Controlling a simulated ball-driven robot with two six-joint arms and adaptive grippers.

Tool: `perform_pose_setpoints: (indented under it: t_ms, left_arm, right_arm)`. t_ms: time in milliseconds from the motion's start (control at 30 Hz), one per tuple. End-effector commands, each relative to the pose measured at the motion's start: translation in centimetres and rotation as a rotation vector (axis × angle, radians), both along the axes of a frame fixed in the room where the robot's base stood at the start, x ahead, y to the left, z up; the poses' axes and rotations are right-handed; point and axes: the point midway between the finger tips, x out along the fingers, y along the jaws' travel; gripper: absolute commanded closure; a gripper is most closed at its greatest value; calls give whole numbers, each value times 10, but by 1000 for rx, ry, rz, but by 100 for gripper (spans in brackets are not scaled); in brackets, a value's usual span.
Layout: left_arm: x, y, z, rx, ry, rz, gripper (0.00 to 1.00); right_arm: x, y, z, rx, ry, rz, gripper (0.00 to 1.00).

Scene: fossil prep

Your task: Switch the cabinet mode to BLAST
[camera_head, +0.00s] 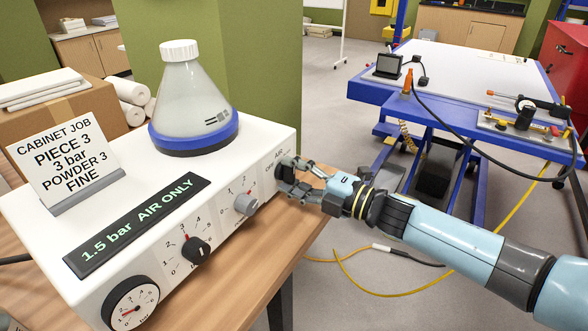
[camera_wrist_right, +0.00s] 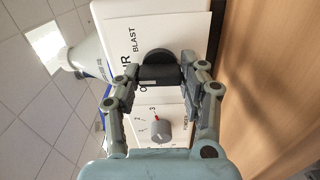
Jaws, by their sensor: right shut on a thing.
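The white cabinet unit (camera_head: 235,185) stands on a wooden bench, and its dark display (camera_head: 137,226) reads "1.5 bar AIR ONLY". My right gripper (camera_head: 288,178) is at the far right end of its front panel. In the right wrist view my right gripper (camera_wrist_right: 160,80) has its fingers on both sides of the black mode knob (camera_wrist_right: 158,57), shut on it. "BLAST", "AIR" and part of another label show beside the knob, partly covered. The knob's pointer is hidden, so its setting cannot be read from it.
A grey knob (camera_head: 245,204), a black knob (camera_head: 196,250) and a round gauge (camera_head: 131,305) sit along the same panel. A flask (camera_head: 181,95) with a blue base and a job card (camera_head: 66,155) reading "PIECE 3, 3 bar, POWDER 3, FINE" stand on top.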

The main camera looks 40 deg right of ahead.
Motion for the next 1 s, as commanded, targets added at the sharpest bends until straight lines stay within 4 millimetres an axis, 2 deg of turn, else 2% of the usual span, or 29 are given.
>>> perform_pose_setpoints:
  t_ms: [600,1000]
  left_arm:
    - [1,0,32,0,-2,0,47]
    - [1,0,42,0,-2,0,47]
  right_arm:
    - [0,0,1,525,221,-2,90]
    - [0,-1,0,739,308,-1,90]
